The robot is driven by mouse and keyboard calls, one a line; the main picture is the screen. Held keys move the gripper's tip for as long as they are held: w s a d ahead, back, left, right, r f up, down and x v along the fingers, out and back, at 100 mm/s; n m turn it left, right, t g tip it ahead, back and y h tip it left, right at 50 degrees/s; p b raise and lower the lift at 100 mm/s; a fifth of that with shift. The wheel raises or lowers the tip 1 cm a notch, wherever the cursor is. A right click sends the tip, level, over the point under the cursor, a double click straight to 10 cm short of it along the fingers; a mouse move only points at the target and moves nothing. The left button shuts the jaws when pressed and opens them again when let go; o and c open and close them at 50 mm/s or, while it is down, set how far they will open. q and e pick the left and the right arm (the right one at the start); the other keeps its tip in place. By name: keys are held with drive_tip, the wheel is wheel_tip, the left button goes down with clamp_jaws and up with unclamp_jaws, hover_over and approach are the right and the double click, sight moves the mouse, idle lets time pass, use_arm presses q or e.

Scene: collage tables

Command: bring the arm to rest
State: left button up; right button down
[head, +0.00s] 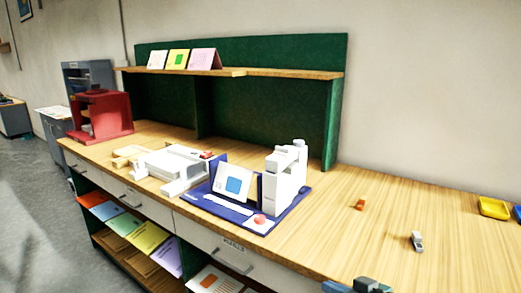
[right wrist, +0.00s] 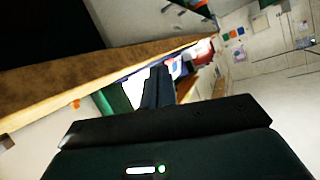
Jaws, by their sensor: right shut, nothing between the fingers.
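My right gripper (head: 357,285) shows only in part at the bottom edge of the head view, in front of the wooden workbench (head: 330,235). In the right wrist view its dark fingers (right wrist: 158,88) are together with nothing between them. The wrist picture is strongly tilted, with the bench's wooden edge (right wrist: 90,65) running across it. My left gripper is in neither view.
A small orange piece (head: 360,204), a grey piece (head: 417,241) and a yellow tray (head: 494,208) lie right. Bare wood surrounds them.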

drive_tip(key=s+f+h+p, duration=0.1)
drive_tip(key=s+f+h, duration=0.1)
drive_tip(key=s+f, duration=0.5)
drive_tip(key=s+a+f+m+h+p, duration=0.1)
drive_tip(key=s+f+h+p, duration=0.1)
drive_tip(key=s+f, duration=0.5)
drive_tip(key=s, duration=0.6)
drive_tip(key=shift+a, duration=0.15)
